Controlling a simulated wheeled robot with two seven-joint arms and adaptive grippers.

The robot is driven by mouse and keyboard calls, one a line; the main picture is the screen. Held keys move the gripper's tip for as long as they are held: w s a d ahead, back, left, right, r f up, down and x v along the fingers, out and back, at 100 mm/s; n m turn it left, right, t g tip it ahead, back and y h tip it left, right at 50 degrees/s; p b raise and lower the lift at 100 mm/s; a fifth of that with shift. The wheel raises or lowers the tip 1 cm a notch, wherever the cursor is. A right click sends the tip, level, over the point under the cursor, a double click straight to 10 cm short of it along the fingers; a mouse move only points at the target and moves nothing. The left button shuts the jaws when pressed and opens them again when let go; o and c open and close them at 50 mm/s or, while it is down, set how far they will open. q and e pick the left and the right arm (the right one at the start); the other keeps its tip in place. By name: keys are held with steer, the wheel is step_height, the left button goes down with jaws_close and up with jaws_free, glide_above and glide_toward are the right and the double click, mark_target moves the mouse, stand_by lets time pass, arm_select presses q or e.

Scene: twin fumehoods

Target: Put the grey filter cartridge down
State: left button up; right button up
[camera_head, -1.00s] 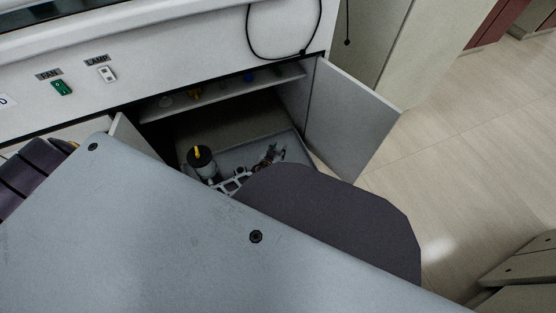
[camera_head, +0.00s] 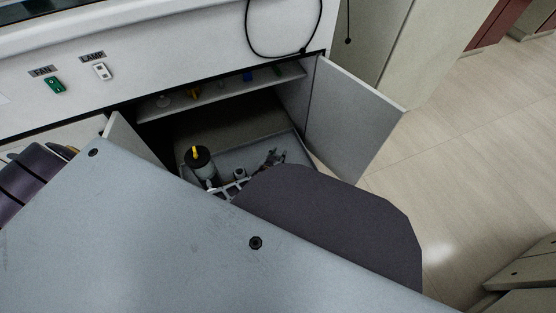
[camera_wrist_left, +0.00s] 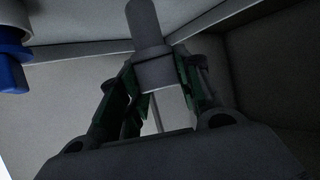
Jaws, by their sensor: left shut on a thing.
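The grey filter cartridge (camera_wrist_left: 147,28) is a stepped grey cylinder, narrow at one end and wider at the other. In the left wrist view my left gripper (camera_wrist_left: 158,77) is shut on its wider part, with green-lined fingers on either side. In the head view the left gripper (camera_head: 271,159) is small and dark, low inside the open cabinet over the grey tray (camera_head: 294,143). I cannot tell whether the cartridge touches the tray. A small round grey thing (camera_head: 240,173) shows beside the gripper; I cannot tell what it is. My right gripper is not in view.
A bottle with a black cap and yellow top (camera_head: 198,157) stands at the tray's left. The cabinet shelf (camera_head: 220,98) above carries small items. The open right door (camera_head: 350,120) bounds the opening. A blue thing (camera_wrist_left: 12,72) is at the wrist view's left edge.

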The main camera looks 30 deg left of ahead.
mark_target(278, 159)
arm_select(q)
steer(key=shift+f+b, duration=0.8)
steer(key=shift+f, duration=0.7)
steer(key=shift+f, duration=0.15)
steer(key=o, duration=0.9)
steer(key=shift+o, duration=0.2)
steer(key=shift+s+r, duration=0.15)
steer(key=shift+r, duration=0.05)
steer(key=shift+p+v, duration=0.45)
steer(key=shift+v, duration=0.55)
steer(key=p+v, duration=0.2)
steer(key=v, duration=0.7)
steer(key=shift+s+r+p, duration=0.2)
steer(key=shift+s+p, duration=0.1)
steer(key=shift+p, duration=0.05)
